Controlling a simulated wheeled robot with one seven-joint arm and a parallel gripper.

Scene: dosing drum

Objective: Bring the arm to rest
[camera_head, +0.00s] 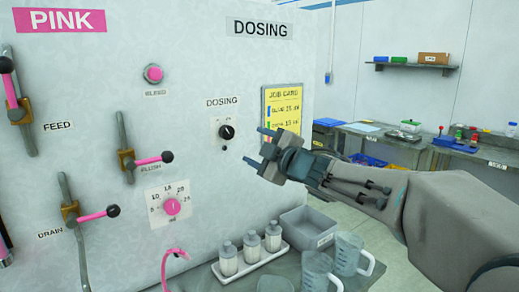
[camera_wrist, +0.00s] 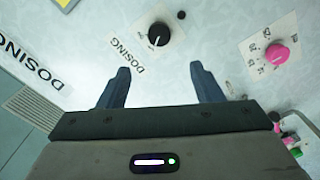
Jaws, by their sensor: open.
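My gripper (camera_head: 262,146) is held out in front of the dosing panel (camera_head: 215,75), at the end of my arm reaching in from the right. In the wrist view its two dark fingers (camera_wrist: 158,88) stand apart with nothing between them. The black dosing knob (camera_head: 227,132) is on the panel left of the gripper in the head view. In the wrist view the knob (camera_wrist: 158,35) lies beyond the fingertips, roughly centred between them, and looks apart from them.
The panel carries a pink-knobbed dial (camera_head: 171,207), pink-handled levers (camera_head: 153,160) and a job card (camera_head: 282,112). Below stand white bottles on a tray (camera_head: 250,262), a grey bin (camera_head: 308,230) and clear jugs (camera_head: 348,254). A bench (camera_head: 390,146) and wall shelf (camera_head: 410,66) are at the back right.

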